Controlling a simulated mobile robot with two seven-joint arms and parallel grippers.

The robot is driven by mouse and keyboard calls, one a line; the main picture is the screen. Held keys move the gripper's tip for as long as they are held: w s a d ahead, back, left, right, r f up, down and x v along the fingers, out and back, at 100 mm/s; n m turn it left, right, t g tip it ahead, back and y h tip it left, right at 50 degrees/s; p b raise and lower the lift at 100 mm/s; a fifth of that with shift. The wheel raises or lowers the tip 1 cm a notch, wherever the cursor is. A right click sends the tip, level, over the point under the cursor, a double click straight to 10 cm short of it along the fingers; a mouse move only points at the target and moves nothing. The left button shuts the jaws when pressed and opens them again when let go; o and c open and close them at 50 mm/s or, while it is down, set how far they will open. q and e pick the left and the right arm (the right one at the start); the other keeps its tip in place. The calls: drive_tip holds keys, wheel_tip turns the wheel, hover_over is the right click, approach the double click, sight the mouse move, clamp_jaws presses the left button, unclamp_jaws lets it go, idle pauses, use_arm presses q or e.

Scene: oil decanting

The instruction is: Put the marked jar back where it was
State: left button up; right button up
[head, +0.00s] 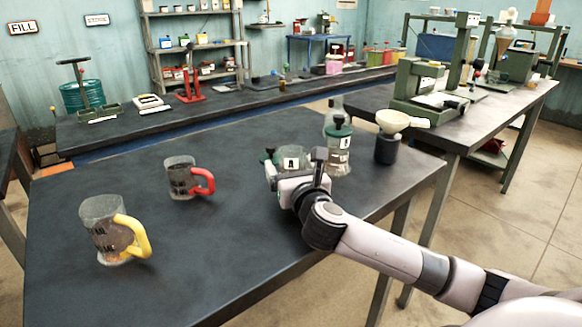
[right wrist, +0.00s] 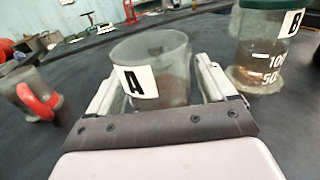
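The clear jar marked A (head: 291,158) has no lid on and is upright at the near right of the dark table. My right gripper (head: 296,176) is at this jar, with a finger on each side. In the right wrist view the jar marked A (right wrist: 150,72) sits between the fingers (right wrist: 160,88), which look closed on its sides. Its base is hidden, so I cannot tell if it touches the table. A jar marked B (head: 339,147) with a green lid stands just to the right. My left gripper is not in view.
A red-handled mug (head: 182,178) and a yellow-handled mug (head: 104,230) stand at the left. A funnel on a dark holder (head: 387,145) stands right of jar B. A clear bottle (head: 333,108) is behind jar B. The table's middle is clear.

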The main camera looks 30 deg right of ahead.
drive_tip(key=shift+r, duration=0.2)
drive_tip(key=v, duration=1.2)
idle(0.5)
